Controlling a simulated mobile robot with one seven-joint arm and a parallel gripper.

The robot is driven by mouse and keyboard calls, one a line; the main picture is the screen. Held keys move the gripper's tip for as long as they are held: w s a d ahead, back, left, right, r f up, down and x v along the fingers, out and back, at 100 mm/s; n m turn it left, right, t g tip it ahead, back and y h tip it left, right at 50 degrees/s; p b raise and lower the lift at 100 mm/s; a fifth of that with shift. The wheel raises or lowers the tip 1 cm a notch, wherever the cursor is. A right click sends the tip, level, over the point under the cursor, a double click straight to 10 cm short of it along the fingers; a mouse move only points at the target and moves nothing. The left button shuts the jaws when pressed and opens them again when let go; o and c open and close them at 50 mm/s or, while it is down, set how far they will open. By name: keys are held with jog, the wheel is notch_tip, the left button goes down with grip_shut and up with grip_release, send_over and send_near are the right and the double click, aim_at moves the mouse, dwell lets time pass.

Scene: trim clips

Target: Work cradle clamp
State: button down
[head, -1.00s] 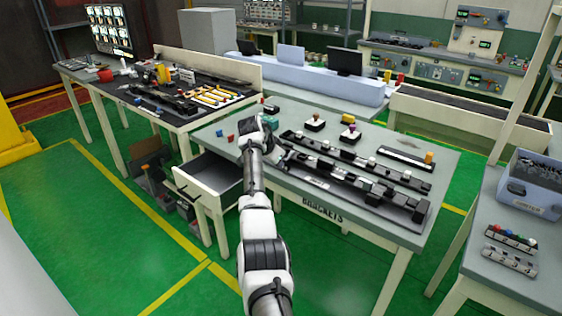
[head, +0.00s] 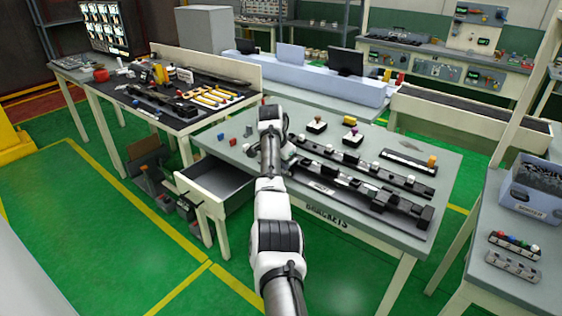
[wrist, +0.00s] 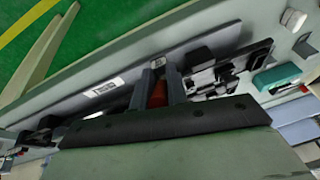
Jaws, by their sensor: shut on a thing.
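In the wrist view my gripper (wrist: 160,80) has its two fingers close together, shut on a small red part (wrist: 158,94), perhaps a clamp handle. Beside the fingers is a dark clamp-like mechanism (wrist: 222,72) on a long black fixture with a white label (wrist: 104,87). In the head view the long black fixture (head: 372,194) lies along the front of the bench. My arm end (head: 271,125) is at its left end and hides the fingertips and the held part.
The grey bench (head: 300,212) has an open drawer (head: 212,185) at left. Small blue and red pieces (head: 232,142) lie left of my arm. A second black rail (head: 370,172) lies behind the front fixture. A teal block (wrist: 278,77) shows in the wrist view.

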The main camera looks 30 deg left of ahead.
jog(key=c, duration=1.4)
grip_release()
jog(key=b+v, duration=0.4)
jog(key=v, duration=0.9)
jog(key=shift+s+d+r, duration=0.1)
jog(key=shift+s+r, duration=0.1)
jog(key=shift+r, duration=0.15)
